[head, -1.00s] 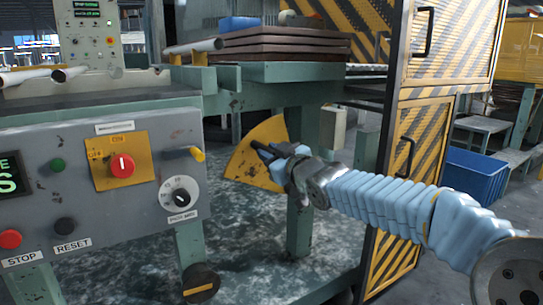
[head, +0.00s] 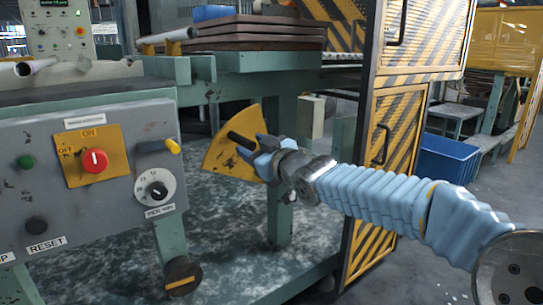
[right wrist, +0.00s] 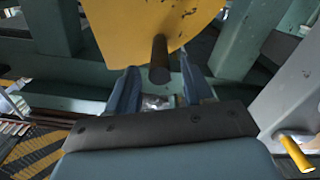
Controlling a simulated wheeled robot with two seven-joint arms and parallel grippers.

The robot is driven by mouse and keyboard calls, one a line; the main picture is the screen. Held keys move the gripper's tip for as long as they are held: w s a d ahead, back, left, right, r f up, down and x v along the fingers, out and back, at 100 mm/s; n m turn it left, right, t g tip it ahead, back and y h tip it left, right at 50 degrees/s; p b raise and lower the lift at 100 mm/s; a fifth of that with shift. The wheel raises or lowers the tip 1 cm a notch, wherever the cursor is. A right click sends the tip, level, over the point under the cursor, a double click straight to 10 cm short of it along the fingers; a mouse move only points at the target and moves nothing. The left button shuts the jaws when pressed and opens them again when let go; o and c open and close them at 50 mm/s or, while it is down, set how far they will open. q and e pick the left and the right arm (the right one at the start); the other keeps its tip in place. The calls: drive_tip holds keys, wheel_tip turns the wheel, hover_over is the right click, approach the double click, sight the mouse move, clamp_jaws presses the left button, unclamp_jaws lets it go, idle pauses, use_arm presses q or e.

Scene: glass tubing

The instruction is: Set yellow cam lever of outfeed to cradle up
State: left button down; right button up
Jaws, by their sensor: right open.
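A yellow fan-shaped cam plate (head: 222,158) is under the green frame, right of the control panel. A short dark rod (head: 240,139) sticks out from it toward my right gripper. In the right wrist view, the yellow plate (right wrist: 150,18) fills the top and the rod (right wrist: 159,58) points down at the gap between the jaws. My right gripper (head: 251,149) is open, with its blue fingers close to the rod's end, one to each side in the wrist view. I cannot tell whether they touch it. My left gripper is out of view.
The grey control panel (head: 60,190) carries a red knob (head: 94,160), a dial (head: 155,188) and a small yellow-tipped lever (head: 172,146). A striped yellow and black guard door (head: 395,140) stands right of my gripper. A blue bin (head: 450,160) is farther right.

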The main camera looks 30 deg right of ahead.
drive_tip(key=s+p, duration=0.1)
drive_tip(key=s, duration=0.9)
drive_tip(key=shift+s+d, duration=0.4)
drive_tip(key=w+a+f+m+g, duration=0.1)
drive_tip(key=w+a+f+g, duration=0.2)
drive_tip(key=f, duration=0.9)
drive_tip(key=w+a+f+m+g+y, duration=0.1)
drive_tip(key=a+f+g, duration=0.25)
drive_tip(key=f, duration=0.75)
drive_tip(key=w+a+f+m+g, duration=0.15)
drive_tip(key=a+f, duration=0.35)
drive_tip(key=f, duration=0.7)
drive_tip(key=s+a+f+m+g, duration=0.1)
drive_tip(key=s+a+f+g, duration=0.2)
drive_tip(key=s+f, duration=0.45)
drive_tip(key=s+a+f+m+g+y, duration=0.1)
drive_tip(key=s+a+f+g, duration=0.2)
drive_tip(key=s+f, duration=0.45)
drive_tip(key=s+a+f+m+g, duration=0.1)
drive_tip(key=s+a+f+g, duration=0.3)
drive_tip(key=f, duration=0.6)
wheel_tip(320, 180, up, 12)
drive_tip(key=s+p, duration=0.1)
drive_tip(key=p, duration=1.2)
drive_tip(key=shift+s+d+r+t+y, duration=0.15)
drive_tip(key=shift+d+r+t+y, duration=0.15)
drive_tip(key=shift+d+t, duration=0.1)
